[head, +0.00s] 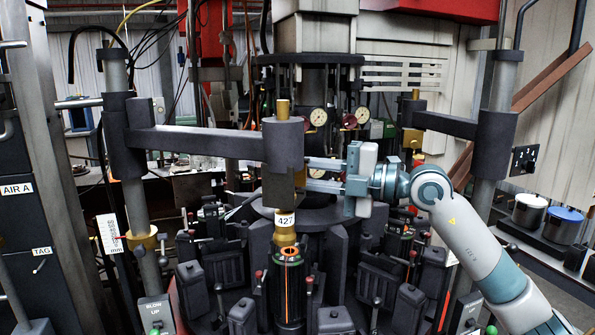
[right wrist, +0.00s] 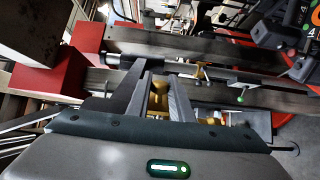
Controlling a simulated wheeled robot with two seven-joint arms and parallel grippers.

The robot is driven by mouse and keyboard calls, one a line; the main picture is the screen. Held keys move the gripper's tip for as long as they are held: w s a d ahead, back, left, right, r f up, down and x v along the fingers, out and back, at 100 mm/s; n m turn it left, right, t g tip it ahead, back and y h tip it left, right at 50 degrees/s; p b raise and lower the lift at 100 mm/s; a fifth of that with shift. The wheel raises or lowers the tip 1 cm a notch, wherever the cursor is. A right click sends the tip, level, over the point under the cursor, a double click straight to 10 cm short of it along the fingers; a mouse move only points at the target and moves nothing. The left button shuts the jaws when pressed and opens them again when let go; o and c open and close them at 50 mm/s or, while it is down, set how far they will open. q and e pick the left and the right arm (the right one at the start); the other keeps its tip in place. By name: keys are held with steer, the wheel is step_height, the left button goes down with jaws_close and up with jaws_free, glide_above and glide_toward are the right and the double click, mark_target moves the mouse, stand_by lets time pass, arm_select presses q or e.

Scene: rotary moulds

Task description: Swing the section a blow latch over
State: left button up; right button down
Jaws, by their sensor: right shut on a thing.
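A dark horizontal swing arm (head: 205,143) reaches from the left post to a dark cylindrical head (head: 283,146) above the machine's centre. It looks like the section A blow latch, though no label on it confirms this. My right gripper (head: 312,174) comes in from the right beside the head. It is shut on a brass part, which shows yellow between the fingers in the right wrist view (right wrist: 158,97). The part is mostly hidden. My left gripper is out of view.
A second dark arm (head: 445,124) runs from the right post. Gauges (head: 318,117) sit behind. BLOW UP boxes (head: 155,310) are at the bottom.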

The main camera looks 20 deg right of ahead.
steer(key=shift+f, duration=0.1)
steer(key=c, duration=1.6)
jaws_free()
